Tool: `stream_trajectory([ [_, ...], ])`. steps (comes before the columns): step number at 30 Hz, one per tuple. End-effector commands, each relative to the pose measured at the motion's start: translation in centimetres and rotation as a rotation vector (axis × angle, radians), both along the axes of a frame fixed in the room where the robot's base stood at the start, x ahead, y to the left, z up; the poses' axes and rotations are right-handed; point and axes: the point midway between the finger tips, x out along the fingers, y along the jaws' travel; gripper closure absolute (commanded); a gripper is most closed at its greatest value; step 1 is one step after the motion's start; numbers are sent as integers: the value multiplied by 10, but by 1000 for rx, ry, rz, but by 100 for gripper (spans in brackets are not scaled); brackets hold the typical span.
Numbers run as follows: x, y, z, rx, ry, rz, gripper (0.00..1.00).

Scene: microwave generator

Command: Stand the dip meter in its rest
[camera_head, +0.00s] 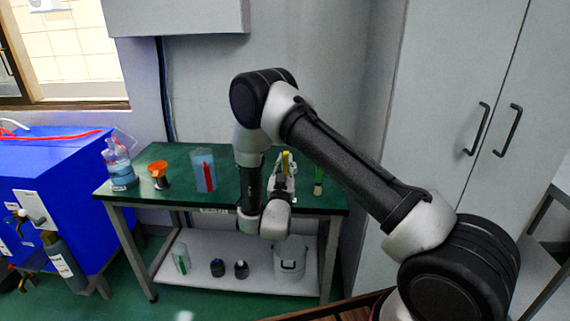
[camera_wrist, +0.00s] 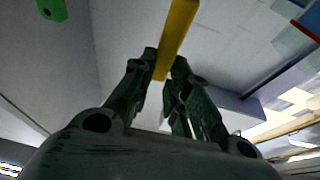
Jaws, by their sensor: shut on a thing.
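My gripper (camera_head: 284,178) is over the right half of the green-topped table, shut on a yellow bar-shaped thing, which I take to be the dip meter (camera_head: 286,162). In the wrist view, the fingers (camera_wrist: 167,72) close on the lower end of the yellow bar (camera_wrist: 178,32), which leans slightly and runs out of the top of the picture. A clear bluish container (camera_head: 198,160) with a red upright piece (camera_head: 208,177) stands left of my gripper. I cannot tell which thing is the rest.
On the green table (camera_head: 230,186) stand a blue-liquid bottle (camera_head: 119,172), an orange-topped item (camera_head: 158,169) and a green upright item (camera_head: 318,180). The lower shelf holds small bottles and a white bucket (camera_head: 290,260). A grey cabinet (camera_head: 440,80) stands at right, a blue unit (camera_head: 60,170) at left.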

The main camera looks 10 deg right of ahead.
Motion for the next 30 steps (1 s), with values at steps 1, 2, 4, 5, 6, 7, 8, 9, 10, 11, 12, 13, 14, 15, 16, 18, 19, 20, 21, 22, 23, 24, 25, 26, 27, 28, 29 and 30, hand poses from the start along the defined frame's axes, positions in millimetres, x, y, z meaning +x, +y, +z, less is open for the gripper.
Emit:
stream_trajectory([
  [1, 0, 0, -1, 0, 0, 0, 100],
  [2, 0, 0, -2, 0, 0, 0, 100],
  [4, 0, 0, -4, 0, 0, 0, 100],
  [5, 0, 0, -4, 0, 0, 0, 100],
  [6, 0, 0, -4, 0, 0, 0, 100],
  [7, 0, 0, -5, 0, 0, 0, 100],
  [8, 0, 0, -5, 0, 0, 0, 100],
  [9, 0, 0, -5, 0, 0, 0, 100],
  [10, 0, 0, -5, 0, 0, 0, 100],
  [11, 0, 0, -5, 0, 0, 0, 100],
  [12, 0, 0, -5, 0, 0, 0, 100],
  [13, 0, 0, -5, 0, 0, 0, 100],
  [14, 0, 0, -4, 0, 0, 0, 78],
  [15, 0, 0, -4, 0, 0, 0, 70],
  [16, 0, 0, -4, 0, 0, 0, 65],
  [18, 0, 0, -4, 0, 0, 0, 58],
  [19, 0, 0, -4, 0, 0, 0, 58],
  [20, 0, 0, -4, 0, 0, 0, 58],
  [21, 0, 0, -4, 0, 0, 0, 58],
  [22, 0, 0, -4, 0, 0, 0, 58],
  [23, 0, 0, -4, 0, 0, 0, 58],
  [24, 0, 0, -4, 0, 0, 0, 58],
  [25, 0, 0, -5, 0, 0, 0, 58],
  [26, 0, 0, -5, 0, 1, 0, 58],
  [27, -1, 1, -5, 0, 1, 1, 58],
  [28, -3, 1, -6, 0, 1, 1, 58],
  [29, -5, 2, -7, 0, 1, 1, 58],
  [30, -9, 4, -8, 0, 2, 2, 58],
])
